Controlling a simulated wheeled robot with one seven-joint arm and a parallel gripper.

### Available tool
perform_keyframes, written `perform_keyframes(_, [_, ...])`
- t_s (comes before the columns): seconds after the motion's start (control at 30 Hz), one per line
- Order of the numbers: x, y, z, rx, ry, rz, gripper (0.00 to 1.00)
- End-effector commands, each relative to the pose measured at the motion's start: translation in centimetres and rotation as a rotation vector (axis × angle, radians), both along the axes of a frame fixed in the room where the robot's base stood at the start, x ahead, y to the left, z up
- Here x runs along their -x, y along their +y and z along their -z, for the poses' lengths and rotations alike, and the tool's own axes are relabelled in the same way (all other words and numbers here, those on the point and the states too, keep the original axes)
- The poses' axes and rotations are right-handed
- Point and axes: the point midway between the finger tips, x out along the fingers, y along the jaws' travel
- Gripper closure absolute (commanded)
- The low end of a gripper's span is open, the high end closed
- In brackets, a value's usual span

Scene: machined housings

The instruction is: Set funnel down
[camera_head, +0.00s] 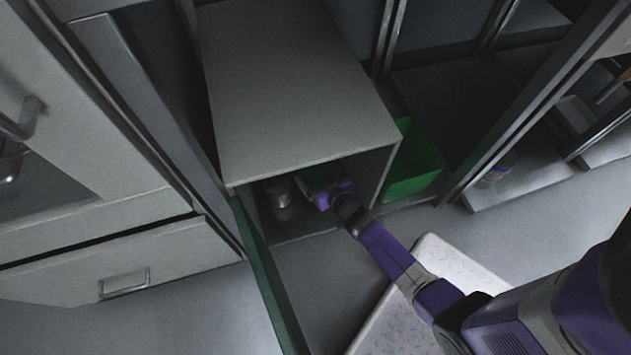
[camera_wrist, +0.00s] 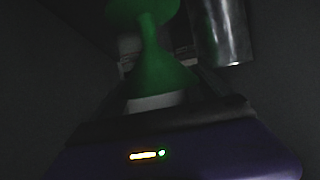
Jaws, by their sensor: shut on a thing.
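My gripper (camera_head: 322,188) reaches into an open grey cabinet (camera_head: 300,85), and its fingers are mostly in shadow in the head view. The funnel shows only as a dark green patch in the head view. I cannot tell whether it touches the cabinet floor.
A shiny metal container (camera_head: 281,196) stands inside the cabinet left of my gripper; it also shows in the wrist view (camera_wrist: 226,32). A cabinet door (camera_head: 268,285) hangs open at left. A green bin (camera_head: 414,165) stands right of the cabinet. A pale speckled surface (camera_head: 440,260) lies below my arm.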

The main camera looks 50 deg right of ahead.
Motion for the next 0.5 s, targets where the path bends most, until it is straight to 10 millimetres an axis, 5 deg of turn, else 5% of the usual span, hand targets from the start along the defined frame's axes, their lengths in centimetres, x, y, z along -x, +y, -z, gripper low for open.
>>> perform_keyframes(0.23, [0.0,0.0,3.7,-0.001,0.001,0.001,0.50])
perform_keyframes(0.5, [0.0,0.0,3.8,0.000,0.000,0.000,0.50])
